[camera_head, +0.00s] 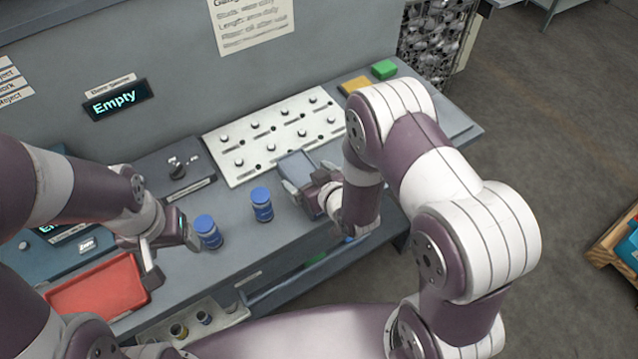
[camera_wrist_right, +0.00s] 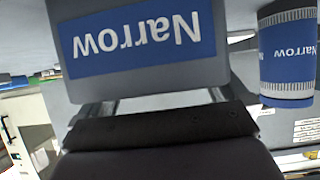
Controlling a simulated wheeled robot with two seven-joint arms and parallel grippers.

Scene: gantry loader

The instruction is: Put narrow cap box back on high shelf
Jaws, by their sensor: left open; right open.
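The narrow cap box (camera_head: 298,172) is a grey-blue box on the grey bench, beside the white peg board. In the right wrist view, the box (camera_wrist_right: 75,80) fills the upper middle and its blue label reads "Narrow" upside down. My right gripper (camera_head: 310,192) is open at the box, with its fingers reaching toward the box's sides. In the wrist view the gripper (camera_wrist_right: 155,105) has its fingertips hidden by the box, so I cannot tell whether they touch it. My left gripper (camera_head: 172,250) is open near a blue-capped jar (camera_head: 208,232). I cannot make out a high shelf.
A second blue-capped jar (camera_head: 262,205) stands between the grippers; a blue "Narrow" jar (camera_wrist_right: 288,60) shows in the wrist view. A red tray (camera_head: 98,290) lies at left. The peg board (camera_head: 275,135) is behind. Green (camera_head: 384,69) and yellow (camera_head: 354,86) blocks sit at the back right.

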